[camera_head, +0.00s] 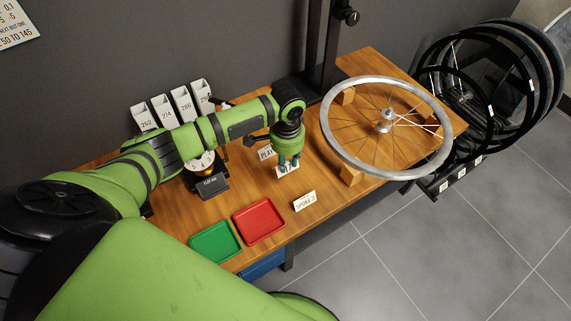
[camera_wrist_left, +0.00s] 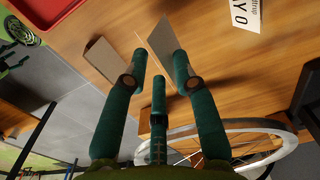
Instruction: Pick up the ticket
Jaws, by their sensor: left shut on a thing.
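The ticket (camera_head: 288,170) is a small white card near the middle of the table, at the fingertips of my left gripper (camera_head: 288,162). The left gripper points down and is shut on the ticket, its green fingers partly hiding it. In the left wrist view, the ticket (camera_wrist_left: 163,38) shows as a thin pale card between the tips of the left gripper (camera_wrist_left: 155,82). I cannot tell whether it still touches the table. My right gripper is not in view.
A spoked wheel (camera_head: 336,139) lies on wooden blocks to the right. A "SPOKE 2" sign (camera_head: 305,201), a red tray (camera_head: 259,222) and a green tray (camera_head: 216,243) stand toward the front. A "PLAY" sign (camera_head: 266,153), a dial gauge (camera_head: 202,163) and numbered holders (camera_head: 163,112) are behind or left.

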